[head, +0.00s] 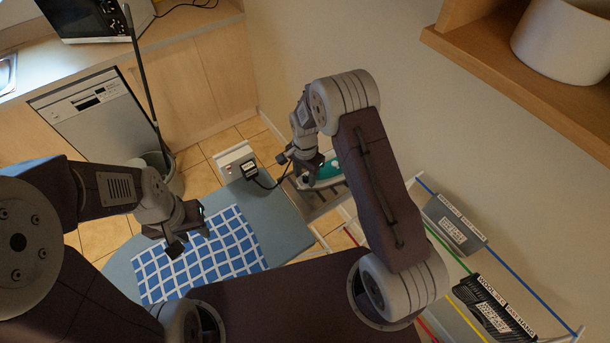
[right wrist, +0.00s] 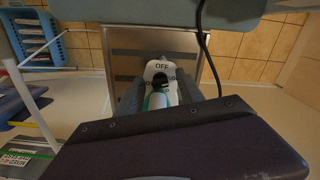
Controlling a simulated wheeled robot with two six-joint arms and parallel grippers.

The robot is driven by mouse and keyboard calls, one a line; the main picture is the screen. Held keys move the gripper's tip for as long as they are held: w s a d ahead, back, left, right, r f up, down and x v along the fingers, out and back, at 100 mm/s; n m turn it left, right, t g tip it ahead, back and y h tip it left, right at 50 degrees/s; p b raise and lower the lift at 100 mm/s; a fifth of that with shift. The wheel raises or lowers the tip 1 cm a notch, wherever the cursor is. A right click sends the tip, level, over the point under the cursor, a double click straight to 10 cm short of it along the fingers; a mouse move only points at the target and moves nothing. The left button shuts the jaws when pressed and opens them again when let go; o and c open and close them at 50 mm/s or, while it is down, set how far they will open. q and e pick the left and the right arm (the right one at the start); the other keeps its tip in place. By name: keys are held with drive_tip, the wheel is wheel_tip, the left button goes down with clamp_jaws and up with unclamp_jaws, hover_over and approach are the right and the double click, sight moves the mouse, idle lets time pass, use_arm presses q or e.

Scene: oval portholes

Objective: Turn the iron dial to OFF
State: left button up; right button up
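The iron (head: 329,169), white and teal, sits on a metal rest at the far end of the ironing board (head: 288,232). In the right wrist view, a white dial plate (right wrist: 161,67) on the iron reads OFF at its top, with a black dial knob (right wrist: 159,82) below; other lettering is partly hidden and the setting is unclear. My right gripper (head: 299,168) is over the iron; its grey fingers stand apart on both sides of the dial, and no contact is visible. My left gripper (head: 188,232) is open and empty above the checked cloth (head: 215,253).
A white socket box (head: 236,160) with a black plug and cable stands beside the board's end. A wooden shelf (head: 530,75) juts from the wall. A bin (head: 160,172) stands by the dishwasher.

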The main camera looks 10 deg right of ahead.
sight(305, 178)
wheel_tip(305, 178, up, 9)
drive_tip(key=b, duration=0.1)
drive_tip(key=shift+b, duration=0.35)
drive_tip(key=shift+o, duration=0.2)
